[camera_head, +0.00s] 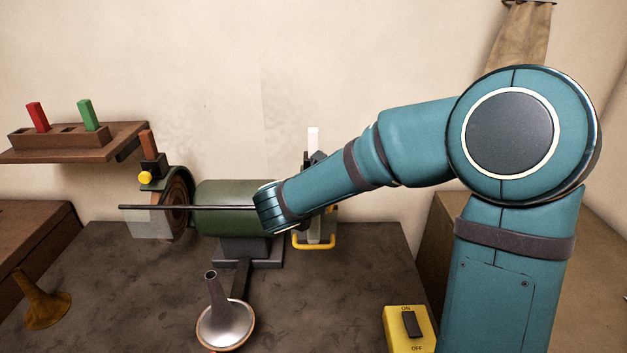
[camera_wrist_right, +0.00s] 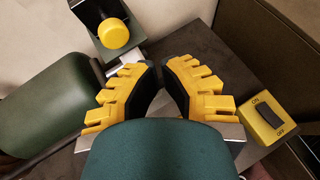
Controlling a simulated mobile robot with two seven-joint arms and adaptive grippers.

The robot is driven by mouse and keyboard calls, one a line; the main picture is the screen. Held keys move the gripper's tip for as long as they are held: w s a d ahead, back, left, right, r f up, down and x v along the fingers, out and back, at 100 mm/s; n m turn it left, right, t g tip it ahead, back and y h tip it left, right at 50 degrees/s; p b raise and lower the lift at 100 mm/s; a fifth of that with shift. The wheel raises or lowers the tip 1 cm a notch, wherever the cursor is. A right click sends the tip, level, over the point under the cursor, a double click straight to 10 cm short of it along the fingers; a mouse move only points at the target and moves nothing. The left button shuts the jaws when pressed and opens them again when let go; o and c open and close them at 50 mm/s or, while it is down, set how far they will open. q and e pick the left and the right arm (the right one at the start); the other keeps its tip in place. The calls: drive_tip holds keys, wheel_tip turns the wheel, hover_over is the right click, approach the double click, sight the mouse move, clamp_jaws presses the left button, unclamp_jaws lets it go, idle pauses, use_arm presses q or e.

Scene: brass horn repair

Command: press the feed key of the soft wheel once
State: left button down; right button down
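In the right wrist view a round yellow key (camera_wrist_right: 115,33) sits on a dark block beside the green motor. My right gripper (camera_wrist_right: 160,68) has its yellow fingers drawn together with only a narrow gap, holding nothing. Its tips lie just below and to the right of that key in the picture; no contact shows. In the head view my right forearm hides this key and most of the gripper. A white bar (camera_head: 313,139) stands up behind the forearm. Another yellow key (camera_head: 145,178) sits by the left brown wheel (camera_head: 178,203). My left gripper is out of view.
The green motor (camera_head: 222,190) stands on the dark bench (camera_head: 360,270), with a dark rod (camera_head: 160,207) in front. A silver bell (camera_head: 226,326) and a yellow ON/OFF switch box (camera_head: 408,330) are nearer. A shelf (camera_head: 125,140) at left carries red and green bars.

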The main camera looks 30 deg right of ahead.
drive_tip(key=shift+s+a, duration=0.4)
drive_tip(key=shift+s, duration=0.2)
drive_tip(key=shift+s+a, duration=0.4)
drive_tip(key=shift+s, duration=0.2)
